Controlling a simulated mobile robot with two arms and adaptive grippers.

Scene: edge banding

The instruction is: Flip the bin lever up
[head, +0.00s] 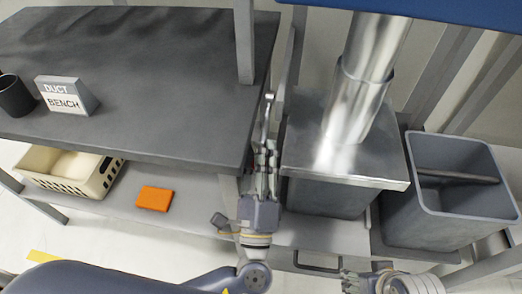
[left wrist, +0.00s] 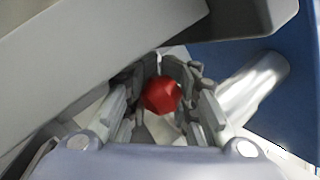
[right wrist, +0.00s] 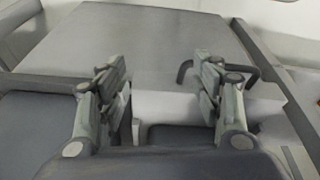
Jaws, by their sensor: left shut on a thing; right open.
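The bin (head: 325,192) is a grey box with a metal lid (head: 345,168) and a thick shiny duct (head: 360,90) rising from it. A slim grey lever arm (head: 267,112) stands beside its left side, next to the bench edge. My left gripper (head: 265,155) is at the lever, with its fingers closed around a red faceted knob (left wrist: 160,95) in the left wrist view. In the head view the fingers mostly hide the knob. My right gripper (right wrist: 165,90) is open and empty, low in front of the bins.
A dark bench (head: 150,90) lies close left of the lever, with a dark cup (head: 14,97) and a sign block (head: 66,95) on it. Below are a cream basket (head: 70,170) and an orange block (head: 154,198). An open grey bin (head: 455,190) stands right. A dark bar handle (head: 318,265) is at the front.

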